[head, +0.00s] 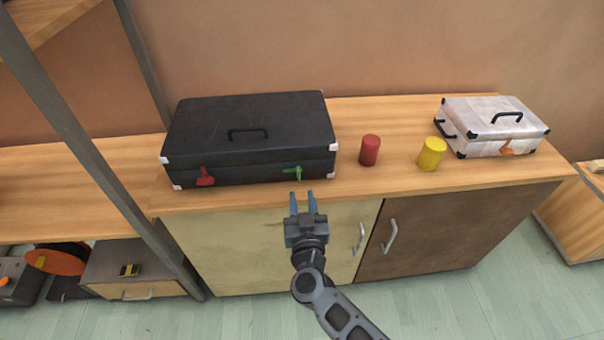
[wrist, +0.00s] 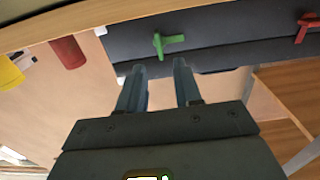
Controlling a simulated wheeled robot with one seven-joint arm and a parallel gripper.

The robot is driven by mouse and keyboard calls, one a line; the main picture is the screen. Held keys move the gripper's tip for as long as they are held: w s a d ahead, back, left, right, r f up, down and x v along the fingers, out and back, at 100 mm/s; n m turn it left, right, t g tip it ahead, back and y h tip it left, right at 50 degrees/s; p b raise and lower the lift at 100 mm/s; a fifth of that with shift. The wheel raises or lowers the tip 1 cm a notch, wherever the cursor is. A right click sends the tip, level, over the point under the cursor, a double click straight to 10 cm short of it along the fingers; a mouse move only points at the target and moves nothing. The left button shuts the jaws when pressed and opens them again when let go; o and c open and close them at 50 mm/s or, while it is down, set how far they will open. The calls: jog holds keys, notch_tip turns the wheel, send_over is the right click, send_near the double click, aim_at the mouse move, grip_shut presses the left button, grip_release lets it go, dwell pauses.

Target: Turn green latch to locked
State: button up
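The green latch (head: 292,171) is on the front face of the black case (head: 250,121), toward its right end. My gripper (head: 302,198) is in front of the case, below the green latch. In the wrist view its two blue fingers (wrist: 158,68) are apart with nothing between them, and a gap separates them from the latch.
The case stands on a wooden counter (head: 390,192). A red cylinder (head: 370,150) and a yellow cylinder (head: 431,154) stand to its right. A silver case (head: 492,127) with an orange latch (head: 508,150) is farther right. A grey metal post (head: 100,170) rises at the left.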

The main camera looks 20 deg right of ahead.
aim_at(299, 176)
jog(key=b+x, duration=0.1)
jog(key=x, duration=0.6)
jog(key=shift+w+f, duration=0.1)
jog(key=shift+w, duration=0.1)
jog(key=shift+c, duration=0.2)
grip_shut()
